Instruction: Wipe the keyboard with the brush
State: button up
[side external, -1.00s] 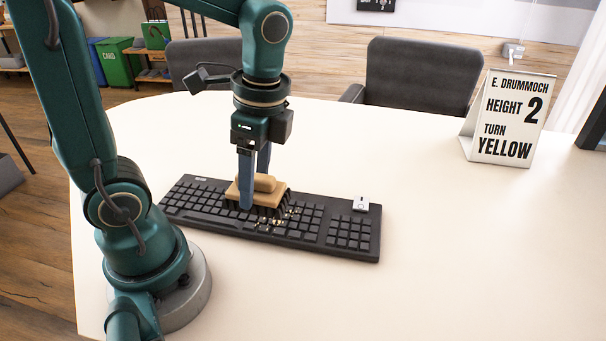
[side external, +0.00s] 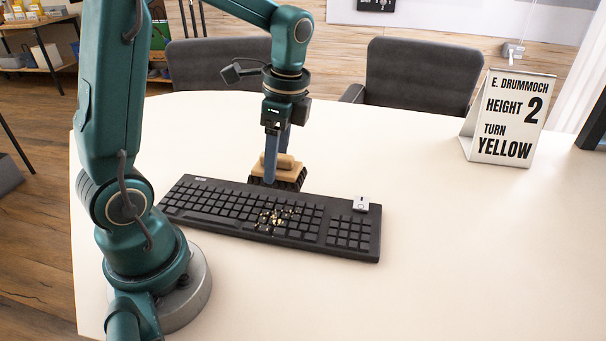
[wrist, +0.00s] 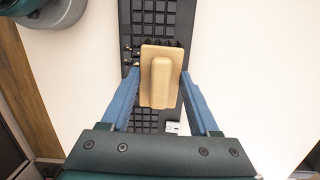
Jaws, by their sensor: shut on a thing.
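The black keyboard (side external: 230,208) lies on the table and also shows in the wrist view (wrist: 152,15). Pale and brown crumbs (side external: 275,218) lie clustered on its middle keys. My gripper (side external: 276,172) is shut on the wooden block of the brush (side external: 290,172), which has dark bristles pointing down. The brush is at the keyboard's far long edge, behind the crumbs. I cannot tell whether the bristles touch anything. In the wrist view the brush (wrist: 162,78) sits between the blue fingers and covers part of the keyboard.
A small light block (side external: 361,204) sits at the keyboard's far right corner. A sign (side external: 506,118) reading "HEIGHT 2, TURN YELLOW" stands at the right back. Two grey chairs (side external: 420,76) stand behind the table (side external: 470,250), whose right side is mostly clear.

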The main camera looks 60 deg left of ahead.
jog(key=shift+f, duration=2.75)
jog(key=shift+s+d+f, duration=0.3)
jog(key=shift+d+f, duration=0.05)
jog(key=shift+f, duration=0.15)
jog(key=shift+c, duration=0.6)
jog(key=shift+s+d+f, duration=0.2)
jog(key=shift+s+d, duration=2.1)
jog(key=shift+s, duration=0.15)
jog(key=shift+w+a, duration=2.55)
jog(key=shift+w, duration=0.4)
jog(key=shift+d, duration=0.4)
jog(key=shift+s+d, duration=2.5)
jog(key=shift+s, duration=0.2)
jog(key=shift+w+a, duration=2.75)
jog(key=shift+w, duration=0.1)
jog(key=shift+d+r, duration=0.1)
jog(key=shift+r, duration=4)
jog(key=shift+s, duration=0.1)
